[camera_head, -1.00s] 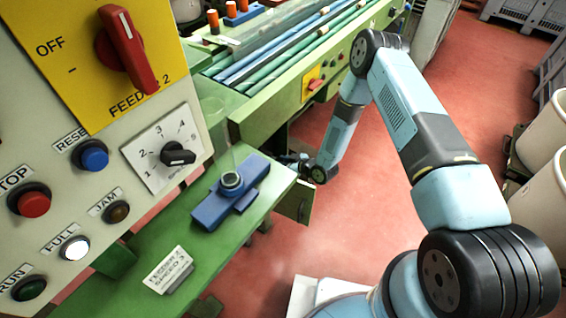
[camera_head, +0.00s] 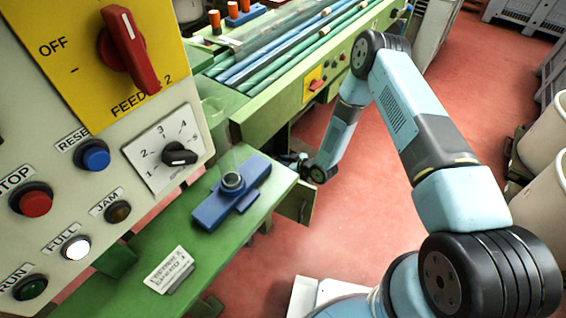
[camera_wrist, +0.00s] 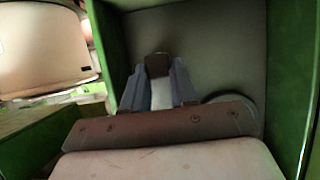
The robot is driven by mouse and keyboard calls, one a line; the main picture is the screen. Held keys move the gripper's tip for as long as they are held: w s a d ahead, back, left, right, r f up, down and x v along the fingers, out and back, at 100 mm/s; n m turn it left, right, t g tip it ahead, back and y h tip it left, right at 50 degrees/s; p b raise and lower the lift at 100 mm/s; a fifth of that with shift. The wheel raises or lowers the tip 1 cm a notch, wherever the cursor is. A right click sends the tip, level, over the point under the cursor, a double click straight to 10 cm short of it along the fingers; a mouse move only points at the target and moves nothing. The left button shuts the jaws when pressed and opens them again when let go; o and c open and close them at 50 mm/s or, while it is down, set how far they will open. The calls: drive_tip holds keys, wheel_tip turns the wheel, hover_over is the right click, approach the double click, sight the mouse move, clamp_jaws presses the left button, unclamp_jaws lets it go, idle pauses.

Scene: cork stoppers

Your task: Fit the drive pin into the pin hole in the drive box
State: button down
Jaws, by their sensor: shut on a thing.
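My gripper (camera_wrist: 157,84) shows in the wrist view with its two blue-grey fingers closed around a small dark brown piece, which looks like the drive pin (camera_wrist: 157,64). Most of the pin is hidden by the fingers. The fingers point into a green-walled box with a grey back, which looks like the drive box (camera_wrist: 123,42). I cannot make out the pin hole, or whether the pin touches the back. In the head view my arm reaches down to the end of the green bench, and the gripper is mostly hidden behind that end.
A green flap (camera_head: 296,203) hangs at the bench end, close to my wrist. A blue fixture with a round collar (camera_head: 212,211) sits on the bench top beside a small label stand (camera_head: 168,270). The control panel (camera_head: 60,120) fills the left.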

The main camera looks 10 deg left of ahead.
drive_tip(key=shift+w+a, duration=0.2)
drive_tip(key=shift+a, duration=0.3)
idle(0.3)
drive_tip(key=c, duration=0.8)
unclamp_jaws()
drive_tip(key=shift+d, duration=0.1)
drive_tip(key=v, duration=1.3)
drive_tip(key=shift+d, duration=0.25)
drive_tip(key=shift+r, duration=0.1)
